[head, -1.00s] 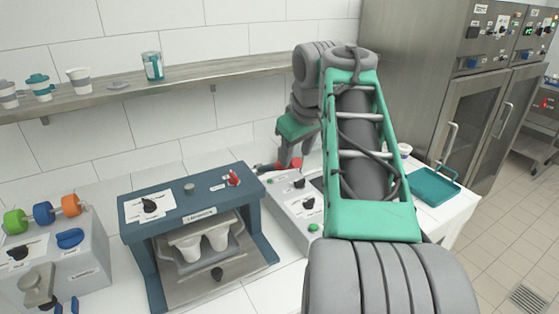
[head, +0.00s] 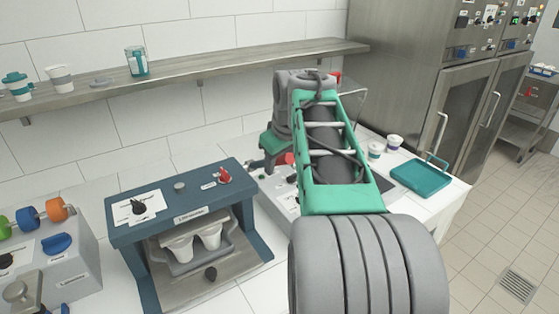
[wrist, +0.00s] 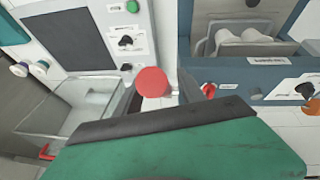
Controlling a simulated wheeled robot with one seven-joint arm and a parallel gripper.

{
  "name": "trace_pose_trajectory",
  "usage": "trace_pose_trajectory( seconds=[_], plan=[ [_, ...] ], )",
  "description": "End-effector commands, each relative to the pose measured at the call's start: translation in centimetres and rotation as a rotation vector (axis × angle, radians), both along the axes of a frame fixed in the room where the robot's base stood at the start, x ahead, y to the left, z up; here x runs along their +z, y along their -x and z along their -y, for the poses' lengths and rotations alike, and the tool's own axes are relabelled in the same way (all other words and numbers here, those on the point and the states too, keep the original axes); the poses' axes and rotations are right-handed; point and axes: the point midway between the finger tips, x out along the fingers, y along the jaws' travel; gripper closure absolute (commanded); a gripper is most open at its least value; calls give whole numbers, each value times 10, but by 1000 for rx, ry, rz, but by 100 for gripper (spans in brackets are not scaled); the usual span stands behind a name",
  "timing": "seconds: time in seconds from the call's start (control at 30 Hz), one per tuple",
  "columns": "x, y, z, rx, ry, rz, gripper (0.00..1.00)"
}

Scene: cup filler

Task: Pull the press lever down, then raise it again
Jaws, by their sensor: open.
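The press lever's round red knob (wrist: 152,82) shows in the middle of the wrist view, just beyond the dark edge of my gripper. In the head view a red knob (head: 285,158) shows beside my gripper (head: 268,164), partly hidden by my arm. My gripper is open, and I see nothing held in it. It is above the back of the white control unit (head: 285,203), close to the knob. I cannot tell whether they touch. The lever's shaft and lower parts are mostly hidden.
A blue press-like machine (head: 125,222) with two cups inside stands left of my arm. A clear box (wrist: 75,105) with a red handle stands beside the white unit. A teal tray (head: 422,176) and lidded cups (head: 394,143) are at right. A shelf (head: 180,82) runs behind.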

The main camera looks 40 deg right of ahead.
Motion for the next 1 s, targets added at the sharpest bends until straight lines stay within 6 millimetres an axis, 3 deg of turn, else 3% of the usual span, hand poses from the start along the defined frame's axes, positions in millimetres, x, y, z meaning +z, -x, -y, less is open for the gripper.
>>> trace_pose_trajectory(
  seconds=[0.6,1.0],
  plan=[
    [1,0,0,-1,1,0,100],
    [1,0,0,-1,1,0,100]
  ],
)
